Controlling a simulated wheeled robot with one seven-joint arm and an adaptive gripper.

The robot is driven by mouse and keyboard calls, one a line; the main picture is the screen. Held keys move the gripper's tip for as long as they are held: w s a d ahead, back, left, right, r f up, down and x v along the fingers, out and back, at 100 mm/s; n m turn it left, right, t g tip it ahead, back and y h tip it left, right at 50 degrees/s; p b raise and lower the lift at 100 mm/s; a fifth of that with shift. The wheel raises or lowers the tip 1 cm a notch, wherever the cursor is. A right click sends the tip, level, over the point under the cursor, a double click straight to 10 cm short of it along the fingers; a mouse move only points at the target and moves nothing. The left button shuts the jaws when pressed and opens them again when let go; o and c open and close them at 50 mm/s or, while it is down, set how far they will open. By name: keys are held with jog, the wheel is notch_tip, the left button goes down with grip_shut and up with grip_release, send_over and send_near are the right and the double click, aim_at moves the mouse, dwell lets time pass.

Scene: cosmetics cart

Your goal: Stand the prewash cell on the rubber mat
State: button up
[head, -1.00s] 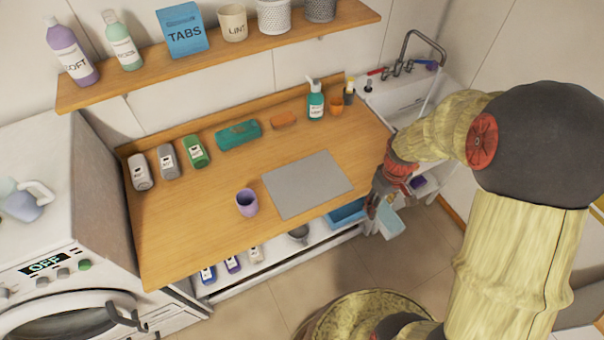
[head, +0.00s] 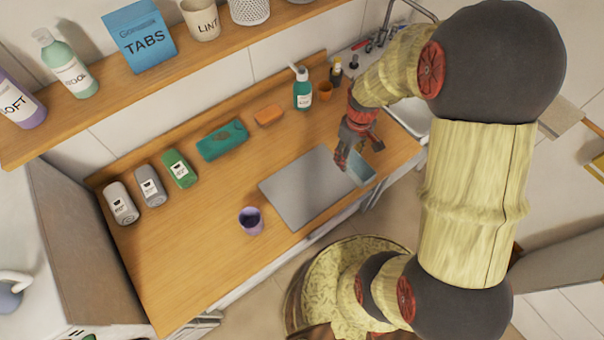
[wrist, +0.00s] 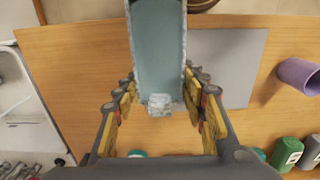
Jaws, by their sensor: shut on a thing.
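The prewash cell, a pale blue open box (head: 362,169), is in my gripper (head: 354,152) above the right end of the grey rubber mat (head: 290,197). In the wrist view, the cell (wrist: 158,45) extends up from between the fingers (wrist: 160,108), with a whitish block at its near end. The fingers are shut on that end. The mat (wrist: 240,65) shows behind and to the right of the cell, lying flat and bare on the wooden counter. The cell appears apart from the mat, but the exact gap is hard to tell.
Several bottles, a teal pack (head: 222,139), an orange bar (head: 268,116), a pump bottle (head: 302,90) and an orange cup (head: 325,91) line the back. A shelf (head: 190,70) hangs above. The counter's front-left is clear.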

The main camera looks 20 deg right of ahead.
jog(key=w+a+f, duration=0.2)
jog(key=a+f, duration=0.1)
jog(key=a, duration=0.1)
jog(key=w+a+f, duration=0.1)
jog(key=a+f, duration=0.1)
jog(key=a, duration=0.1)
jog(key=w+a+f, duration=0.2)
jog(key=a+f, duration=0.1)
jog(key=a, duration=0.1)
jog(key=shift+w+a+f, duration=0.45)
jog(key=shift+a+f, duration=0.2)
jog(key=shift+f, duration=0.15)
jog(key=shift+w+a+f+p, duration=0.15)
jog(key=shift+f+p, duration=0.2)
jog(key=shift+f, duration=1.3)
jog(key=shift+f, duration=0.1)
jog(key=o, duration=1.1)
jog(key=shift+o, duration=0.2)
